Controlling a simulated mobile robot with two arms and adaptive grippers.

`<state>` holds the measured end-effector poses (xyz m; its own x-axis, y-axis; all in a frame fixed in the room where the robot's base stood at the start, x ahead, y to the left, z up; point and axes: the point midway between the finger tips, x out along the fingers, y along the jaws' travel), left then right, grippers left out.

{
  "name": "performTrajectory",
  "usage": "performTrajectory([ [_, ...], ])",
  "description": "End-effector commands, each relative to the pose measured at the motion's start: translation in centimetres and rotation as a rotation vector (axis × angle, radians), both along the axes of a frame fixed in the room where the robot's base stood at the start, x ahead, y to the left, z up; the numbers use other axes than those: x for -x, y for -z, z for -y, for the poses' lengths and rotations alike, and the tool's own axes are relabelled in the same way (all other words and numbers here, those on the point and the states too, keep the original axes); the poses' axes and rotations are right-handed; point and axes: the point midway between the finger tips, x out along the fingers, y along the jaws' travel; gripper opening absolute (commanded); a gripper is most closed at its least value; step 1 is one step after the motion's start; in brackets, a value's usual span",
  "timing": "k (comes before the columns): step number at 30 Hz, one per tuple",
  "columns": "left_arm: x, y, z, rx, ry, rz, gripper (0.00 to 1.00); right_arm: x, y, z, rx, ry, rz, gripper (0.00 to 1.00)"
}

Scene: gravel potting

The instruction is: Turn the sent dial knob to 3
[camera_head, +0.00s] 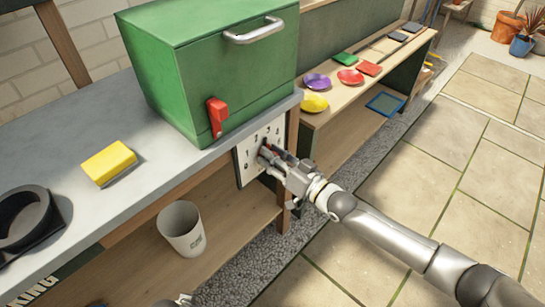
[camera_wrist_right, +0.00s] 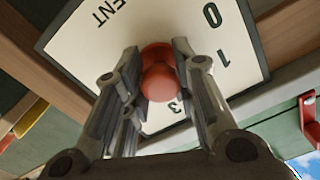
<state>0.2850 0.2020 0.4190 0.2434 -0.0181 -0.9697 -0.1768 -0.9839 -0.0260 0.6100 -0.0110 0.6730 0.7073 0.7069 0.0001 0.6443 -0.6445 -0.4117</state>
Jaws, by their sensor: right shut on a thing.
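The sent dial panel (camera_head: 244,172) is a white, dark-edged plate on the bench front, below the green box. In the right wrist view the panel (camera_wrist_right: 100,55) shows "ENT", 0, 1 and 3 around a red knob (camera_wrist_right: 160,75). My right gripper (camera_head: 268,155) is at the panel, shut on the knob; its fingers (camera_wrist_right: 160,70) lie on either side of it. The fingers hide part of the dial, and I cannot tell which number the knob points to. A small part of my left gripper (camera_head: 180,300) shows at the bottom edge; its fingers are not clear.
A green box (camera_head: 215,75) with a red latch (camera_head: 216,115) stands on the grey bench above the dial. A yellow sponge-like block (camera_head: 109,163) and a black ring holder (camera_head: 25,215) are at left. A pale bucket (camera_head: 181,228) stands on the lower shelf.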

Motion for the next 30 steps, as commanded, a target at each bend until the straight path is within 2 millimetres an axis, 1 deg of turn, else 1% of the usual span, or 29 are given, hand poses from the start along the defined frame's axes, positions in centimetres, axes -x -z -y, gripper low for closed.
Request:
performTrajectory([
  [6, -0.4, -0.8, 0.1, 0.002, 0.000, 0.011, 0.41, 0.0, 0.1, 0.0, -0.100, 0.000, -0.103, 0.03],
  [12, -0.6, -1.7, 0.1, 0.002, -0.001, 0.017, 0.41, 0.0, 0.1, 0.0, -0.161, 0.000, -0.164, 0.03],
  [20, 0.3, -1.6, 0.0, 0.002, -0.003, 0.001, 0.41, 0.0, 0.1, 0.0, -0.191, 0.000, -0.194, 0.02],
  [30, 0.1, -1.8, 0.0, 0.002, -0.003, 0.006, 0.41, 0.0, 0.1, 0.0, -0.192, 0.000, -0.195, 0.02],
])
